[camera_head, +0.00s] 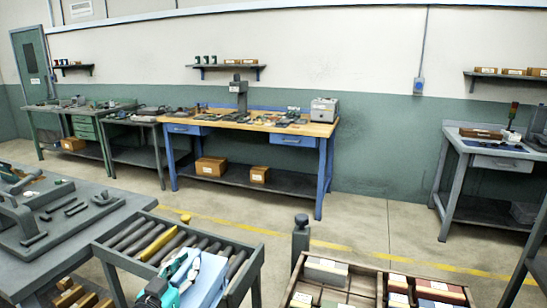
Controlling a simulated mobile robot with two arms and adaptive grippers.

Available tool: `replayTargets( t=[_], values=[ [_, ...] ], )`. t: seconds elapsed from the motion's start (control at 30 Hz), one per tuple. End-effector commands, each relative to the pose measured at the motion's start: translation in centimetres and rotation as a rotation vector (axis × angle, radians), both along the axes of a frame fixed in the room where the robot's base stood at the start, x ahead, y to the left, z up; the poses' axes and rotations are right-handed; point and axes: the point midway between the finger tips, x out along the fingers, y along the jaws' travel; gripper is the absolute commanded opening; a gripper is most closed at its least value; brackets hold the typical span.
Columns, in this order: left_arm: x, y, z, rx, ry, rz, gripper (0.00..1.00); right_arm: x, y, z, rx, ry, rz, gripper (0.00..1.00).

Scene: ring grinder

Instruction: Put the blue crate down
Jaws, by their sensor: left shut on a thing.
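The light blue crate (209,282) shows in the head view at the bottom, left of centre. It is over the right part of a grey roller stand (256,262). I cannot tell whether it touches the rollers. My left gripper (184,264), teal and white, is shut on the crate at its left side. The crate's lower part is cut off by the frame edge and partly hidden by the gripper. My right gripper is not in view.
Dark rollers and one yellow roller (161,246) lie bare behind the crate. A grey bench (95,236) with fixtures stands left. A wooden divided tray (366,275) with boxes is at the lower right, beside a dark post (300,240). The floor beyond is open.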

Motion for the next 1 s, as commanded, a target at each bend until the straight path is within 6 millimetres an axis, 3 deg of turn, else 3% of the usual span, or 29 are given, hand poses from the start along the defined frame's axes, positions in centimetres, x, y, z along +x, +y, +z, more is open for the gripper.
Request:
replayTargets(
  t=[0.17,0.5,0.7,0.83,1.0],
  values=[
    [-4.6,-0.2,-1.1,-0.004,0.001,0.051,0.00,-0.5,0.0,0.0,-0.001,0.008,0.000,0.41],
    [-16.3,-0.5,-4.1,-0.004,0.005,0.185,0.00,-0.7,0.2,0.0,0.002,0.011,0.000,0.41],
    [-21.6,-0.7,-5.4,-0.001,0.005,0.246,0.00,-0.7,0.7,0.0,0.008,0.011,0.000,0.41],
    [-23.9,-0.8,-5.9,0.000,0.002,0.273,0.00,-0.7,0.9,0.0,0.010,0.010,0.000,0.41],
    [-23.4,-0.8,-5.7,-0.001,-0.005,0.269,0.00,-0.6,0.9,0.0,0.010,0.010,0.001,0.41]
  ],
)
